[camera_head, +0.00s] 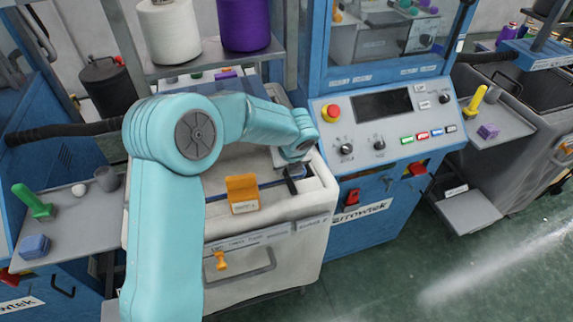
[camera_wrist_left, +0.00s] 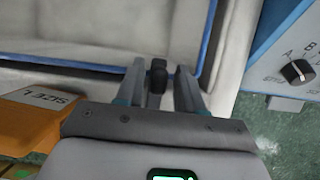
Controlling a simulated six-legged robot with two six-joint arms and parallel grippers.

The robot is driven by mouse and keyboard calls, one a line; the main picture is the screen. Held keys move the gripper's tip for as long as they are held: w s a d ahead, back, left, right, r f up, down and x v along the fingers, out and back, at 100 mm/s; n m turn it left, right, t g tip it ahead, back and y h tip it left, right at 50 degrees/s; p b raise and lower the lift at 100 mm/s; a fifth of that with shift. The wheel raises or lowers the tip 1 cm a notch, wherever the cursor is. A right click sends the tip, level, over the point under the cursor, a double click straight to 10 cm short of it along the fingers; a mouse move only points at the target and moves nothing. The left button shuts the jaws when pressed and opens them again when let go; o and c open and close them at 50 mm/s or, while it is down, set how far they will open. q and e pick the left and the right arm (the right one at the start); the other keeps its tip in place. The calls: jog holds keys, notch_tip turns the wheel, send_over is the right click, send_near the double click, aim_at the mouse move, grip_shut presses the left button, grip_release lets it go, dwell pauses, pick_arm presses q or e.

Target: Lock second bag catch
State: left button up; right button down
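My left gripper (camera_head: 291,174) is over the front right part of the off-white bin (camera_head: 290,212), by its blue-edged opening. In the left wrist view its two grey fingers (camera_wrist_left: 160,68) stand apart. A dark upright catch (camera_wrist_left: 157,77) stands between them, near the blue rim. I see gaps between it and both fingers, so the gripper is open around it. In the head view my arm and gripper partly hide this spot, and I cannot tell the catch from the fingertips. My right gripper is in neither view.
An orange card holder (camera_head: 242,188) stands on the bin's front edge, left of the gripper. A blue control panel (camera_head: 385,120) with a red button and knobs rises close on the right. Yarn cones (camera_head: 169,32) stand on a shelf behind. Green floor (camera_head: 440,270) is clear at front right.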

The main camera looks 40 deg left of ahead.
aim_at(294, 191)
pick_arm(q)
jog(key=shift+r, duration=0.15)
jog(key=shift+d+r, duration=0.1)
jog(key=shift+r, duration=0.25)
jog(key=v, duration=1.5)
jog(key=shift+d+b, duration=0.25)
jog(key=shift+b, duration=0.1)
jog(key=shift+s, duration=0.2)
